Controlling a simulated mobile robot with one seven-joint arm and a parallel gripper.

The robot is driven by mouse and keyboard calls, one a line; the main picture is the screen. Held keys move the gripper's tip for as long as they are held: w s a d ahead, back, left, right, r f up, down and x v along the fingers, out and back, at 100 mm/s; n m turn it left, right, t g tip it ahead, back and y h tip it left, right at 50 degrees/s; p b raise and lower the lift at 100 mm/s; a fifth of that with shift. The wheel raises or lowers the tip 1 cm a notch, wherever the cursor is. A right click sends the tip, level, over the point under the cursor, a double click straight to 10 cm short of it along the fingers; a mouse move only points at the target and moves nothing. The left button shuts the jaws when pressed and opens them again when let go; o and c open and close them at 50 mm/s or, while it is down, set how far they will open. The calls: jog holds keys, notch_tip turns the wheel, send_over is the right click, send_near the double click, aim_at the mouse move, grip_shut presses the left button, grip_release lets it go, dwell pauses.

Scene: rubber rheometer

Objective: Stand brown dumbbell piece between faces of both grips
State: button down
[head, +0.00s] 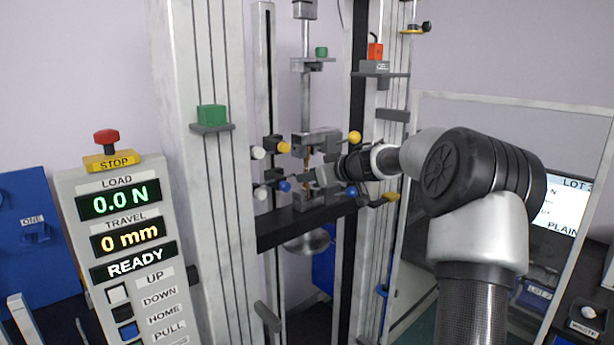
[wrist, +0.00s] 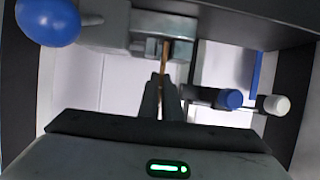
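The brown dumbbell piece (head: 307,160) is a thin upright strip between the upper grip (head: 320,142) and the lower grip (head: 312,192) of the test frame. The upper grip has yellow knobs, the lower one blue knobs. My gripper (head: 316,175) reaches in from the right at the gap between the grips. In the wrist view its dark fingers (wrist: 161,88) are close together on the brown piece (wrist: 164,60). The piece's far part lies at the slot of a grey grip block (wrist: 145,38). Whether its ends sit between both pairs of faces is hidden.
A blue knob (wrist: 230,98) and a white knob (wrist: 275,105) stick out close to my fingers; a large blue ball knob (wrist: 47,20) is at left. The control panel (head: 125,250) reads 0.0 N, 0 mm, READY. Frame columns (head: 215,180) flank the grips.

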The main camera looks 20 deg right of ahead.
jog(key=c, duration=1.9)
grip_release()
jog(key=v, duration=1.7)
jog(key=shift+s, duration=0.25)
